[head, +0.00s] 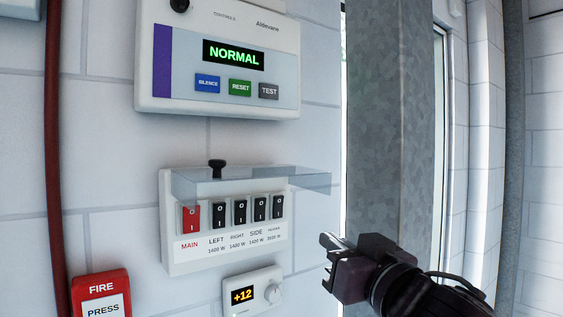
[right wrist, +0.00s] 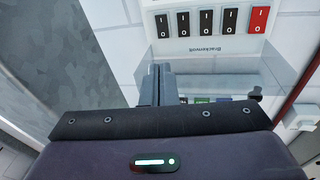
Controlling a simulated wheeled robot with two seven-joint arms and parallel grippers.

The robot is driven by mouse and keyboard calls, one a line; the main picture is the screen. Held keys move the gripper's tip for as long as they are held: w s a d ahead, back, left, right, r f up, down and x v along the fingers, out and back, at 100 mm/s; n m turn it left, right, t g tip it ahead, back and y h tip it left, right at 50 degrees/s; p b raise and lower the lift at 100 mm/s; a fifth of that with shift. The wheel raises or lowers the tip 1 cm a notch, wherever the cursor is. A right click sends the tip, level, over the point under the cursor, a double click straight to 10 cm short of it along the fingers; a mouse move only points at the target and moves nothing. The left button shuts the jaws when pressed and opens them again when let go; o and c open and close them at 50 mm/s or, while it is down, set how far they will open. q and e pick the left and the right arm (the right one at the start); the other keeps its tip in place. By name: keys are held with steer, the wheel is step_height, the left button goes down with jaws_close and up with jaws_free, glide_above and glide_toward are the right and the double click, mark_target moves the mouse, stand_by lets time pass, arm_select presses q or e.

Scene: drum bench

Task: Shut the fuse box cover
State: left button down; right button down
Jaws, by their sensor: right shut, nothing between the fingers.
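The white fuse box (head: 181,256) is on the wall, with one red switch and several black ones. Its clear cover (head: 305,180) is open, sticking out from the box's top above the switches. A black knob (head: 217,168) stands at its top. My right gripper (head: 328,260) is shut and empty, below and right of the cover's free end, apart from it in the head view. In the right wrist view the fuse box (right wrist: 205,44) appears turned over, and the shut fingers (right wrist: 160,76) point towards it. My left gripper is not in view.
A white alarm panel (head: 285,100) reading NORMAL hangs above the fuse box. A small thermostat (head: 252,291) showing +12 is just below it, and a red fire call point (head: 101,290) is lower left. A grey metal post (head: 385,120) stands to the right.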

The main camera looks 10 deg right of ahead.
steer(key=s+a+r+n+t+y, duration=0.1)
steer(key=s+a+r+n+y, duration=0.15)
steer(key=r, duration=0.35)
steer(key=s+a+r+n+y, duration=0.1)
steer(key=s+r+y, duration=0.25)
steer(key=r, duration=0.25)
step_height(320, 180, up, 4)
steer(key=p, duration=0.3)
glide_above(254, 176)
steer(key=d, duration=0.4)
steer(key=shift+h, duration=0.4)
steer(key=shift+s+f+p, duration=0.15)
steer(key=shift+f+p, duration=0.25)
steer(key=shift+f, duration=1.6)
steer(key=shift+f, duration=0.1)
